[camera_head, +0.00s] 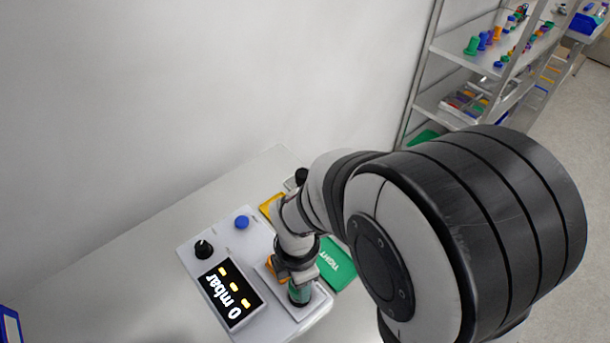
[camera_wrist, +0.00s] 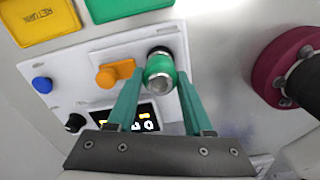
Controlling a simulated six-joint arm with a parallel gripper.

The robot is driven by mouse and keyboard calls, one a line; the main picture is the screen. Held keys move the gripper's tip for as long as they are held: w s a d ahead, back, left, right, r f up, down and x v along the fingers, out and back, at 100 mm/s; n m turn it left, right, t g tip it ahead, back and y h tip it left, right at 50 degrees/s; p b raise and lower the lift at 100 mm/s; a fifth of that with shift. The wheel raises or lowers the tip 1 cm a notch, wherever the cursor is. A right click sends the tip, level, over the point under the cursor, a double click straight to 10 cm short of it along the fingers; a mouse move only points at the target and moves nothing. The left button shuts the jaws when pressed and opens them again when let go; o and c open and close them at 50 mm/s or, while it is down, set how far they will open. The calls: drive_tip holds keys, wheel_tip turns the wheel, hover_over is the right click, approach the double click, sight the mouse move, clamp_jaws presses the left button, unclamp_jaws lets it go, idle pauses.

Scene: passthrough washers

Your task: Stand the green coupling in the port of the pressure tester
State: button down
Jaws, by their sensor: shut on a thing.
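The pressure tester (camera_head: 258,238) is a light panel box on the bench, its display reading 0 mbar. My gripper (camera_head: 294,279) is over its near right part. In the wrist view my gripper (camera_wrist: 160,78) is shut on the green coupling (camera_wrist: 160,66), one finger on each side. The coupling has a dark band at one end and a shiny metal end facing the camera. It also shows in the head view (camera_head: 299,293), upright and low over the tester's pale plate. The port is hidden beneath it, so I cannot tell whether the coupling is seated.
An orange knob (camera_wrist: 113,74) is close beside the coupling. The tester also has a blue button (camera_head: 242,222) and a black knob (camera_head: 203,249). A green mat marked TIGHT (camera_head: 335,263) and a yellow RETURN mat (camera_wrist: 38,18) lie next to the tester.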

drive_tip(key=shift+f, duration=0.15)
drive_tip(key=shift+f, duration=0.55)
idle(0.5)
unclamp_jaws()
idle(0.3)
drive_tip(key=shift+r, duration=4)
